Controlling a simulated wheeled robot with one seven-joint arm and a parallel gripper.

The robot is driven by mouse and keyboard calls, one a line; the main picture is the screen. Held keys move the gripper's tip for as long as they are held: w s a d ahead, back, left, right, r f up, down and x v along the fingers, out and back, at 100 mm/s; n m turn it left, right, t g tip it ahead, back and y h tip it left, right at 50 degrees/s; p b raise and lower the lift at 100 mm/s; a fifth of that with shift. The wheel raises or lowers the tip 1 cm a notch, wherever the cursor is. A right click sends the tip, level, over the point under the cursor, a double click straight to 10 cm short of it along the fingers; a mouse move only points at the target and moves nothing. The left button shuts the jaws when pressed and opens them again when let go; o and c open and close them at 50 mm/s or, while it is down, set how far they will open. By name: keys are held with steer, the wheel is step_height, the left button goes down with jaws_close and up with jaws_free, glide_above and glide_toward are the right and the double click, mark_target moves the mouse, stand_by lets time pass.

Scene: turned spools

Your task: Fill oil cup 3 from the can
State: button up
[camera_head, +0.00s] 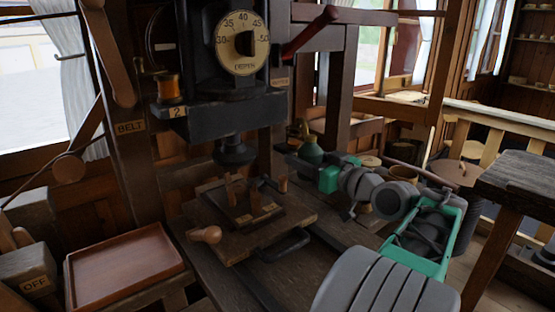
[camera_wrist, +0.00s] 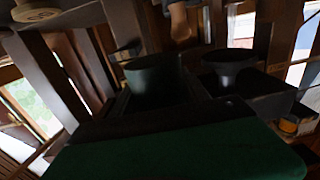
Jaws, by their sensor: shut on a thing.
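A dark green oil can (camera_head: 311,153) with a narrow top stands out at the end of my arm, right of the drill press. My gripper (camera_head: 295,160) is at the can and is shut on it. The fingertips are small and dark there. A dark green rounded body also shows in the wrist view (camera_wrist: 150,78), which is tipped over. A brass oil cup (camera_head: 168,88) with a label "2" sits at the left of the press head. I cannot pick out oil cup 3 in either view.
The press head (camera_head: 225,110) with a dial and a red-handled lever (camera_head: 311,30) overhangs a wooden fixture (camera_head: 248,215) on the bench. A brown tray (camera_head: 125,262) lies at the left. A dark stool or table (camera_head: 520,178) stands at the right.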

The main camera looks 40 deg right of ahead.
mark_target(305, 133)
steer(key=shift+w+r+g+p, duration=0.3)
steer(key=shift+r+g+p, duration=0.15)
steer(key=shift+p, duration=1.3)
steer(key=g+p, duration=0.1)
steer(key=p, duration=0.3)
steer(key=w+r+m+g+p, duration=0.1)
steer(key=p, duration=0.4)
steer(key=shift+w+d+m+g+p, duration=0.25)
steer(key=shift+d+m+g+p, duration=0.05)
steer(key=shift+g, duration=0.05)
steer(key=g+p, duration=0.1)
steer(key=p, duration=0.3)
steer(key=m+g+p, duration=0.1)
steer(key=g+p, duration=0.1)
steer(key=p, duration=0.3)
steer(key=r+g+y+p, duration=0.1)
steer(key=p, duration=0.3)
steer(key=shift+w+d, duration=0.2)
steer(key=shift+w, duration=0.2)
steer(key=shift+g, duration=0.3)
steer(key=shift+s+f+b, duration=0.1)
steer(key=shift+f+b, duration=0.1)
steer(key=shift+b, duration=0.1)
